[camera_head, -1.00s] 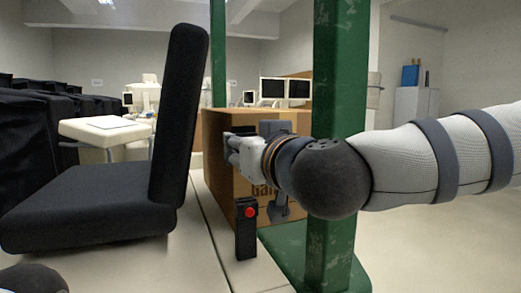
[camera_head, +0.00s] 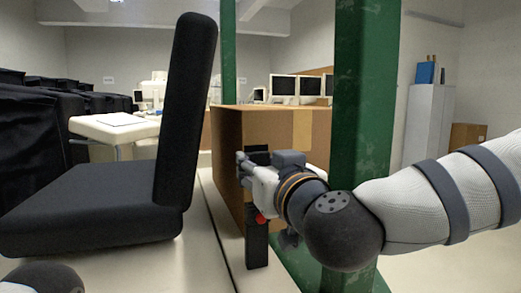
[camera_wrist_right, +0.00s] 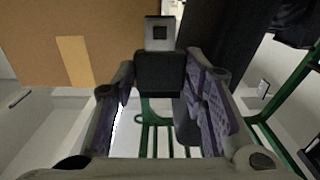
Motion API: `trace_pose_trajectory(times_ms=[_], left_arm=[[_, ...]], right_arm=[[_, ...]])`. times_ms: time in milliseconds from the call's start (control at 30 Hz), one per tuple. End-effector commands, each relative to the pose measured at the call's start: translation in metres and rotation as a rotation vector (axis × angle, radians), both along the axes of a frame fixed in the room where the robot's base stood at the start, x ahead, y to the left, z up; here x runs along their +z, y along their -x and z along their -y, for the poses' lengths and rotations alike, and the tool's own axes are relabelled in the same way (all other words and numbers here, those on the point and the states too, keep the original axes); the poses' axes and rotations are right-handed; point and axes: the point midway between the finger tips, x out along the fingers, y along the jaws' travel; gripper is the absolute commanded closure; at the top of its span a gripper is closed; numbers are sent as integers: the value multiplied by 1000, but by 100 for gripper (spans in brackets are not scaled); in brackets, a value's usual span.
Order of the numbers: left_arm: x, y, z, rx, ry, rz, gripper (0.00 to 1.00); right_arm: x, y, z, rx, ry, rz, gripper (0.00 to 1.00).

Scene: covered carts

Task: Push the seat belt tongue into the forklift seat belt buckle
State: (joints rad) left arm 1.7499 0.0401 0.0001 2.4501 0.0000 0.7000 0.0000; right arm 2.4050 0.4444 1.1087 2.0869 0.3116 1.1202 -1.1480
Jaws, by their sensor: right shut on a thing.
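My right gripper (camera_wrist_right: 160,78) is shut on the black body, and the plate sticks out beyond the fingertips. In the head view the right gripper (camera_head: 247,167) is just above the buckle (camera_head: 257,245), a black upright post with a red button (camera_head: 260,218). The gripper partly covers the top of the buckle, so I cannot tell whether tongue and buckle touch. My left gripper is out of view.
The black forklift seat (camera_head: 90,210) with its tall backrest (camera_head: 187,110) stands left of the buckle. A cardboard box (camera_head: 228,145) is close behind the gripper. A green post (camera_head: 360,110) rises beside the right arm. Covered carts (camera_head: 35,140) stand at the far left.

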Motion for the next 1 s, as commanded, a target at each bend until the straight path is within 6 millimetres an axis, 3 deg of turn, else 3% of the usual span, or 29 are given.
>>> trace_pose_trajectory(times_ms=[267, 1000], left_arm=[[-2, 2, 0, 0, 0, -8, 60], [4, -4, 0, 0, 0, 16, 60]], right_arm=[[-14, 0, 0, 1, 0, 1, 90], [-11, 2, -1, 2, 0, 6, 90]])
